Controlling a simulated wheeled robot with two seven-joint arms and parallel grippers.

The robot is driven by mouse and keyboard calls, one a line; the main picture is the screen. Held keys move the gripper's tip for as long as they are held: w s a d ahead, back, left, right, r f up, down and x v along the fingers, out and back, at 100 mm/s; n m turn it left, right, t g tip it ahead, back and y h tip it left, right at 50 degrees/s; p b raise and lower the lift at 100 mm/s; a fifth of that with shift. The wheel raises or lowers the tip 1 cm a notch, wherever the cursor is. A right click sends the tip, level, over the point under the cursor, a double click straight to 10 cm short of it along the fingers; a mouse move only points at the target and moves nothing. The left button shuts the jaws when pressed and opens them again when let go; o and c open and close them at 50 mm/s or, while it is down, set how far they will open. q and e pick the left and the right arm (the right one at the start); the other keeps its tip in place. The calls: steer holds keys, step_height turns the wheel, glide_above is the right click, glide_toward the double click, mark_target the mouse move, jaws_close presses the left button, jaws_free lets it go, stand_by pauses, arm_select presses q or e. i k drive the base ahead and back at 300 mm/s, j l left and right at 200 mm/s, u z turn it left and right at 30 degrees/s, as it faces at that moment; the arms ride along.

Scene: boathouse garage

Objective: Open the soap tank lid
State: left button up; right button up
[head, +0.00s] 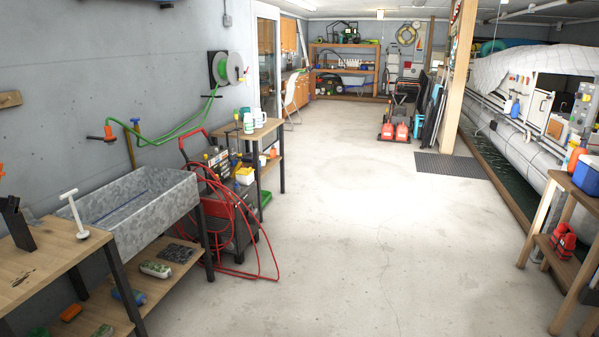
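A wheeled machine that looks like a pressure washer (240,228) stands on the floor at left centre, between the metal sink and a small wooden table. It has a red push handle (183,150) and a dark lower body. A red hose (262,243) hangs in loops around it and trails on the floor. A soap tank and its lid cannot be made out for certain at this distance; the hose and the items around the machine's top partly hide it. Neither of my grippers is in view.
A galvanized sink (150,228) and a wooden bench (40,272) line the left wall. A green hose reel (229,68) hangs above. The small table (268,131) holds bottles and mugs. A wooden stand (565,205) is at right. The concrete floor (350,240) between is clear.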

mark_target(243, 171)
steer(key=i+z, duration=0.25)
steer(key=i, duration=3.1)
